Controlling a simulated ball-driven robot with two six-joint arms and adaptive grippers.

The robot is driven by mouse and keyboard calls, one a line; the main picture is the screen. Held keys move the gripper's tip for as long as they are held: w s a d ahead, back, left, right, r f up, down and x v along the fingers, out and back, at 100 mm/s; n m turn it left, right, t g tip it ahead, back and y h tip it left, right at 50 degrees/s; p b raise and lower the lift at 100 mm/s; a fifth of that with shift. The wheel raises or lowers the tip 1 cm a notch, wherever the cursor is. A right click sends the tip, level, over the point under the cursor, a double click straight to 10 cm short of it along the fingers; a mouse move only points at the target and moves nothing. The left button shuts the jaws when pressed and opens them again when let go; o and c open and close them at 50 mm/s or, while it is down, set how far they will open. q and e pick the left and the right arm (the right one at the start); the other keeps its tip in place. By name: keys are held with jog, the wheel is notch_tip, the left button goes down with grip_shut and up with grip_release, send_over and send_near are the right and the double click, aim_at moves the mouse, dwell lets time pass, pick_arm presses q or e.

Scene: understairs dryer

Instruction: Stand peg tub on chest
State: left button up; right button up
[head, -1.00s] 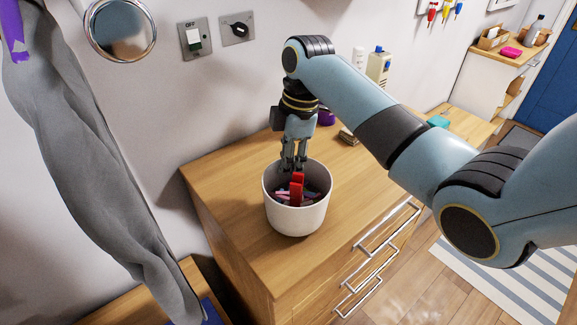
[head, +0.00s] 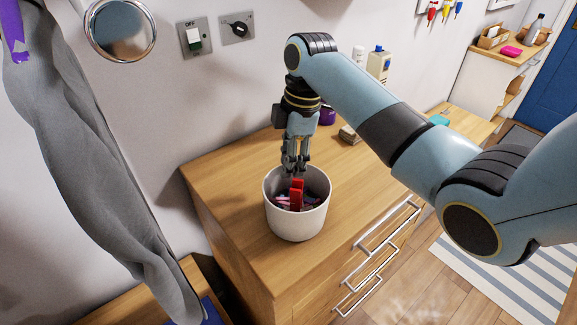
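The peg tub (head: 297,222) is a round, off-white tub with red and other coloured pegs inside, one red peg (head: 296,194) standing up above the rest. It is upright over the top of the wooden chest (head: 230,190), near its front edge; its base looks at or very close to the wood. My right gripper (head: 294,168) points down at the tub's far rim, with its fingers close together there. It appears shut on that rim, though the fingertips are partly hard to make out. My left gripper is not in view.
A purple object (head: 327,115) and a small block (head: 349,134) stand behind on the chest, with bottles (head: 379,63) beyond. Drawer handles (head: 388,228) stick out from the front. A grey cloth (head: 85,170) hangs at left. The chest's left part is clear.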

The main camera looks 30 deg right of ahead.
notch_tip(320, 180, up, 10)
jog(key=d, duration=0.1)
jog(key=shift+s+d+b, duration=0.2)
jog(key=shift+s+b, duration=0.05)
jog(key=shift+b, duration=0.1)
jog(key=shift+f, duration=0.1)
